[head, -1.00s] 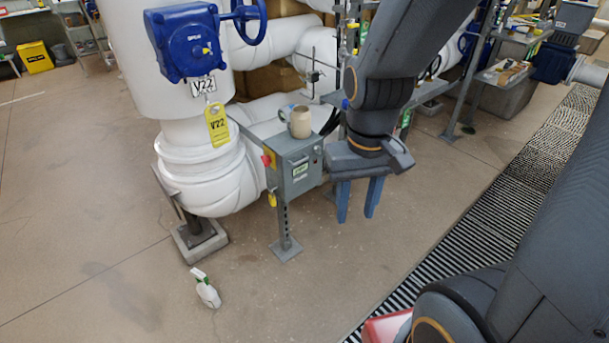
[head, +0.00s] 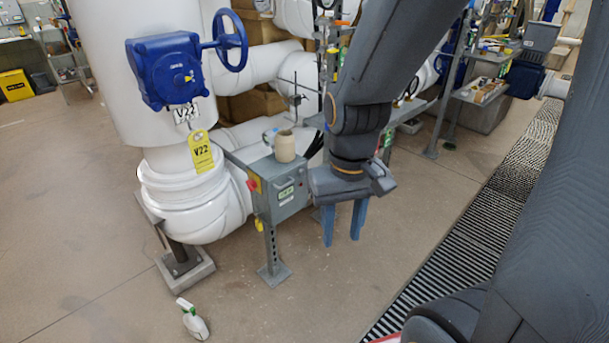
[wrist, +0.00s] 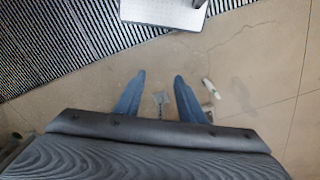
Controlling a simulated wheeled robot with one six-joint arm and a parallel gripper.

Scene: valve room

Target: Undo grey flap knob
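A grey control box (head: 283,190) stands on a post beside the white pipework in the head view. A label and small fittings show on its front, and a red knob (head: 253,185) is on its left side. I cannot make out clearly which part is the grey flap knob. My gripper (head: 342,240) points down to the right of the box, apart from it. Its two blue fingers are spread with nothing between them. They also show in the wrist view (wrist: 159,76), over floor.
A beige mug (head: 285,147) stands on top of the box. A blue valve (head: 165,75) with a handwheel and yellow tag (head: 200,152) is at upper left. A spray bottle (head: 193,320) is on the floor. Floor left of the post is mostly clear; a striped grating (head: 480,215) runs at right.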

